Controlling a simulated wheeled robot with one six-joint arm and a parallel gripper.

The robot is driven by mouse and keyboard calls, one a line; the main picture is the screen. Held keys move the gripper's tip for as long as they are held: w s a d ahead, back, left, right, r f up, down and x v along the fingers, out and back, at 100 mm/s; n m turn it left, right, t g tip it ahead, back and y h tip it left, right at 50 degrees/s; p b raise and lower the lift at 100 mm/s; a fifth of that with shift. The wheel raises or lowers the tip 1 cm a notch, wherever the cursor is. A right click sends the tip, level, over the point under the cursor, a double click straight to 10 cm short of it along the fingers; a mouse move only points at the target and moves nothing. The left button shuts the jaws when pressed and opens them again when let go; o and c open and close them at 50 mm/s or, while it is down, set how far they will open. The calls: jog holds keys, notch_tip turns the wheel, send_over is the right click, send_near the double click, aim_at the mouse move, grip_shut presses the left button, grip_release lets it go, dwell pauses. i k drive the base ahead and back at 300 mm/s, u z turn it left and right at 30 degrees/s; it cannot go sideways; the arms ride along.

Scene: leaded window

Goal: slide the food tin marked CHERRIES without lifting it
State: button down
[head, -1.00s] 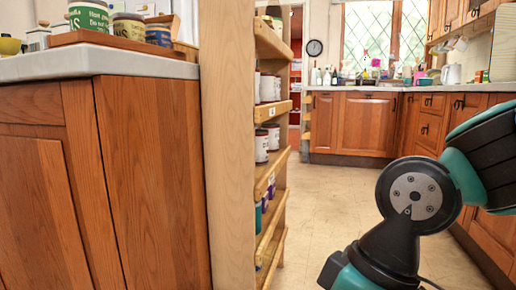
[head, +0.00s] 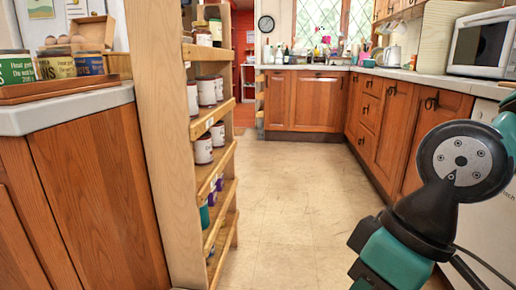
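I cannot read CHERRIES on any tin. Several tins stand on a wooden tray (head: 75,88) on the left counter: a green tin (head: 14,68) cut by the left edge, a cream and dark tin (head: 56,68) and a blue tin (head: 90,65). Their visible lettering is only partly legible. White tins with dark rims, among them a lower one (head: 203,150) and an upper one (head: 206,92), stand on a wooden shelf rack, their labels too small to read. My gripper is out of view; only links of my arm show at the right.
The wooden shelf rack (head: 160,140) stands beside the left counter (head: 70,110), its upright at the counter's end. An egg box (head: 88,33) sits behind the tins. The pale floor (head: 290,200) is clear between the rack and the right-hand cabinets (head: 435,110). A microwave (head: 490,45) stands at right.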

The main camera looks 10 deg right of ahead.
aim_at(202, 154)
jog(key=u, duration=0.7)
jog(key=k, duration=0.1)
jog(key=z, duration=1)
jog(key=i, duration=0.7)
jog(key=u, duration=0.8)
jog(key=i, duration=0.25)
jog(key=u, duration=0.25)
